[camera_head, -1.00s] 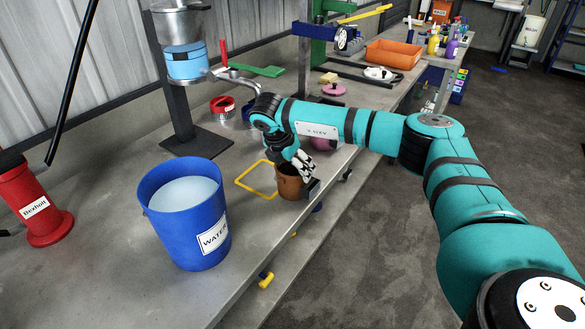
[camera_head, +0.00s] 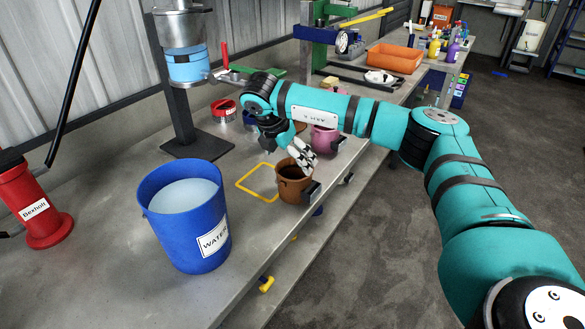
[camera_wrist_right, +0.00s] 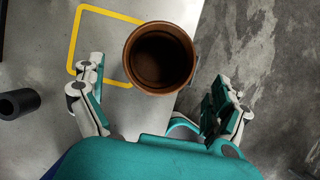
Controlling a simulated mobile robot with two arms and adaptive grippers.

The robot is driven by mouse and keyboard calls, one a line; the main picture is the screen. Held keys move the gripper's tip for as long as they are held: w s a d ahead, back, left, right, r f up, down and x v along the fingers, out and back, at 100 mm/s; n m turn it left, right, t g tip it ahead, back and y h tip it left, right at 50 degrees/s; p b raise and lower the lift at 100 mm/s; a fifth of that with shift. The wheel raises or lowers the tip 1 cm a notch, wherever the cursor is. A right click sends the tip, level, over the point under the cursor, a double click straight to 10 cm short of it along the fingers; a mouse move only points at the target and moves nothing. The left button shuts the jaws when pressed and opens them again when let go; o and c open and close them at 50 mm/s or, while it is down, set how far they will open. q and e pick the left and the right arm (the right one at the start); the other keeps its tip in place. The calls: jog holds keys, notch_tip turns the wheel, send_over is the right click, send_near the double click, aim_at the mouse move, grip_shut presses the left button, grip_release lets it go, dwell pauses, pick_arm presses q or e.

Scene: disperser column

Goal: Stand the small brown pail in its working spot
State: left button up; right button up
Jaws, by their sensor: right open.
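The small brown pail (camera_head: 295,188) stands upright on the grey bench near its right edge, at the right side of a yellow square outline (camera_head: 243,183). In the right wrist view the pail (camera_wrist_right: 160,82) hides the outline's right part; I cannot tell how much lies inside it. My right gripper (camera_head: 302,156) is just above the pail in the head view. In the right wrist view my open right gripper (camera_wrist_right: 160,75) has one finger on each side of the pail, with gaps showing. The pail looks dark and empty inside. My left gripper is out of view.
A blue bucket of water (camera_head: 185,235) stands left of the outline. A red cylinder (camera_head: 40,210) is farther left. A pink pot (camera_head: 323,140) and a red tin (camera_head: 224,110) sit behind. A metal stand (camera_head: 182,100) rises at the back. The bench edge is close right.

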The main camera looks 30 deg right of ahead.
jog(key=v, duration=0.6)
jog(key=shift+b, duration=0.3)
jog(key=shift+a+r, duration=0.1)
jog(key=shift+a, duration=0.05)
